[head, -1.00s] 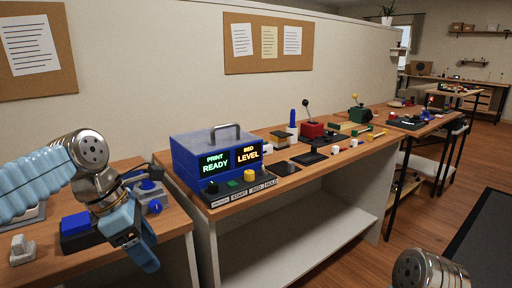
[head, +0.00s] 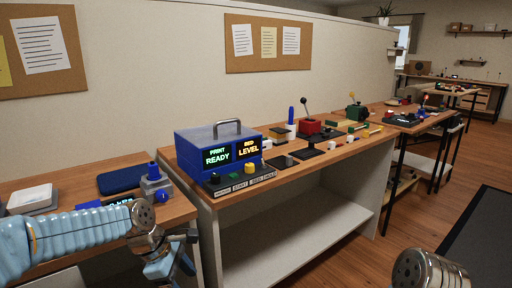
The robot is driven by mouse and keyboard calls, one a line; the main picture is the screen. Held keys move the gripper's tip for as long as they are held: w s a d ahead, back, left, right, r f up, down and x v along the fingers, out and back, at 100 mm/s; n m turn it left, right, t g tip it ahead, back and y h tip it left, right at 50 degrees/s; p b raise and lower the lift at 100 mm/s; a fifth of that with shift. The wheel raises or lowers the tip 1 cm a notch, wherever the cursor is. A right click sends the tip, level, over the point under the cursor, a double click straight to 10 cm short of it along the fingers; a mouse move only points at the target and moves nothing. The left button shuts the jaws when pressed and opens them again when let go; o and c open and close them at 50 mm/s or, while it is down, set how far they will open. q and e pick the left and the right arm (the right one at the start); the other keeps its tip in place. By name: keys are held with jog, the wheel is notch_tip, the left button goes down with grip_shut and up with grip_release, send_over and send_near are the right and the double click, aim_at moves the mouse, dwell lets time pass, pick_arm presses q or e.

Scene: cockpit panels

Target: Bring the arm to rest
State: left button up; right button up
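My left arm comes in from the left with pale blue sleeve segments and a metal wrist joint. My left gripper (head: 176,262) hangs low in front of the left table's front edge, pointing down and partly cut off by the lower edge of the view. I cannot make out the gap between its fingers, and I see nothing held in it. On the right, only a metal joint of my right arm shows at the bottom edge; my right gripper is out of view.
A blue panel box (head: 218,152) reading PRINT READY and BED LEVEL stands on the middle bench (head: 225,200). The left table (head: 75,180) holds a dark blue case (head: 122,178) and a grey device with blue knobs (head: 155,183). Floor is open at right.

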pick_arm(q)
jog(key=s+d+f+m, duration=0.2)
jog(key=s+f+m, duration=0.15)
jog(key=f, duration=0.65)
jog(key=s+d+f+m, duration=0.2)
jog(key=s+f+m, duration=0.15)
jog(key=f, duration=0.55)
jog(key=s+d+f+m, duration=0.15)
jog(key=f+m, duration=0.25)
jog(key=f, duration=0.6)
jog(key=s+f+m, duration=0.4)
jog(key=s+f, duration=0.2)
jog(key=s, duration=0.3)
jog(key=shift+d+m, duration=0.3)
jog(key=shift+d, duration=0.15)
jog(key=shift+w+r, duration=0.1)
